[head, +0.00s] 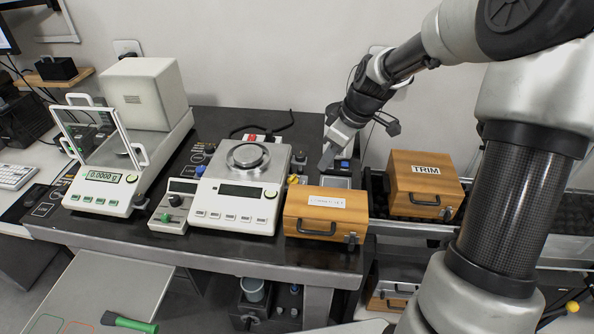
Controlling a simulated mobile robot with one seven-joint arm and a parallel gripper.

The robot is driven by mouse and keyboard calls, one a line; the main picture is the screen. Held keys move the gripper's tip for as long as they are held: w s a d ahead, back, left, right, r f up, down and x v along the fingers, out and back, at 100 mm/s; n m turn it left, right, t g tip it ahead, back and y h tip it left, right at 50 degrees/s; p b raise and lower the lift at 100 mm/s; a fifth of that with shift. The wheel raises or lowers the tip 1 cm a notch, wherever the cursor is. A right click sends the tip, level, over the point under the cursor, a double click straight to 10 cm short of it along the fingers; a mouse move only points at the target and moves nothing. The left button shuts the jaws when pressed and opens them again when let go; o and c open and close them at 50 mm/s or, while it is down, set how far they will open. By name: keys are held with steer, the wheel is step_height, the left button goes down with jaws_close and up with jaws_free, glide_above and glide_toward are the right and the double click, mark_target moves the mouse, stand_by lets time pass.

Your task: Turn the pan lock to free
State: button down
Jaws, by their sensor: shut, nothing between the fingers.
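A white top-pan balance (210,196) with a round metal pan and a dark, blank display stands in the middle of the dark table. A small yellow knob (293,180) shows at its right side and a blue knob (199,171) at its left. My gripper (325,164) is shut and empty, pointing down to the right of the balance, behind the near wooden case. It is apart from the yellow knob.
A wooden case (326,225) stands right of the balance, and one marked TRIM (425,170) farther right. A small device with a blue screen (343,166) is close to my gripper. An analytical balance (104,200) with raised glass stands left. My arm crosses the right side.

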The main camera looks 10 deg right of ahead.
mark_target(293, 180)
steer(key=x, duration=0.4)
steer(key=b+x, duration=0.1)
steer(key=x, duration=0.6)
steer(key=shift+w+f, duration=0.2)
steer(key=shift+w, duration=0.2)
steer(key=shift+w+a+r, duration=0.2)
steer(key=shift+w+a, duration=0.65)
steer(key=shift+a, duration=0.15)
steer(key=shift+w+a, duration=0.3)
steer(key=shift+a, duration=0.05)
